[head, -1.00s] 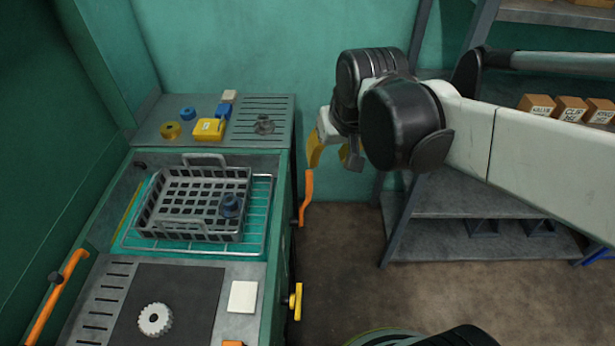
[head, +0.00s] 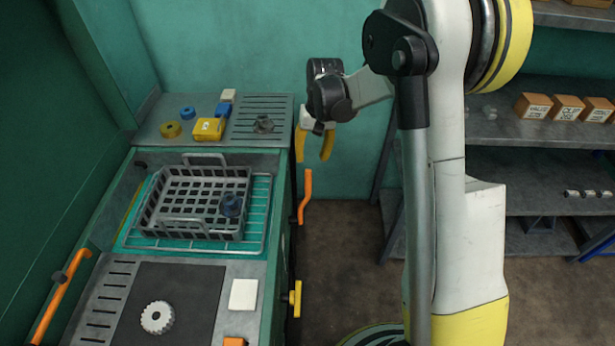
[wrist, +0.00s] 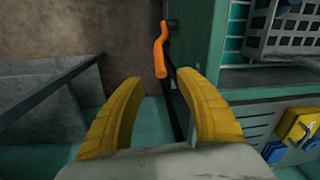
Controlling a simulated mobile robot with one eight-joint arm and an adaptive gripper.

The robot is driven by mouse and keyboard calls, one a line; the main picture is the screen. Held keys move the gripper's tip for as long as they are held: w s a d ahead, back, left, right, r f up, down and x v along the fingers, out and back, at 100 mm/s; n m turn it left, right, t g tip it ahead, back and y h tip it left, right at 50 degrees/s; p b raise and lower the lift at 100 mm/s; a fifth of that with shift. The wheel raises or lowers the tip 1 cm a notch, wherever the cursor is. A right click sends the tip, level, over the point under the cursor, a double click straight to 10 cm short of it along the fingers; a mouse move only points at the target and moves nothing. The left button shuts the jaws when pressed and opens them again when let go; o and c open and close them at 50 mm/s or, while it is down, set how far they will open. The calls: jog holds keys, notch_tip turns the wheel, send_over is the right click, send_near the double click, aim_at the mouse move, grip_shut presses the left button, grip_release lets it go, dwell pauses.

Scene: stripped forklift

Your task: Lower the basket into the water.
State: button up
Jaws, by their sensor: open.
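The grey basket (head: 176,227) rests on a wire rack (head: 255,225) over the teal water in the tank, with a dark blue part (head: 231,205) inside it. A corner of the basket also shows at the upper right of the wrist view (wrist: 298,42). An orange lever (head: 305,197) stands upright on the tank's right side. My gripper (head: 313,159) is open and empty, above the lever and pointing down. In the wrist view the lever (wrist: 160,52) appears just beyond and between the spread yellow fingers (wrist: 159,80); they do not grip it.
A yellow valve handle (head: 297,299) sits lower on the tank's side. An orange bar handle (head: 60,297) is at the left. Loose parts and a yellow box (head: 208,129) lie on the back ledge. Shelves (head: 550,130) stand right; floor between is clear.

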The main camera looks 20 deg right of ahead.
aim_at(309, 174)
jog(key=f+b, duration=0.1)
jog(key=f, duration=0.2)
jog(key=f+b, duration=0.1)
jog(key=f, duration=0.2)
jog(key=a+f+b, duration=0.1)
jog(key=f, duration=0.2)
jog(key=shift+f, duration=0.4)
grip_shut()
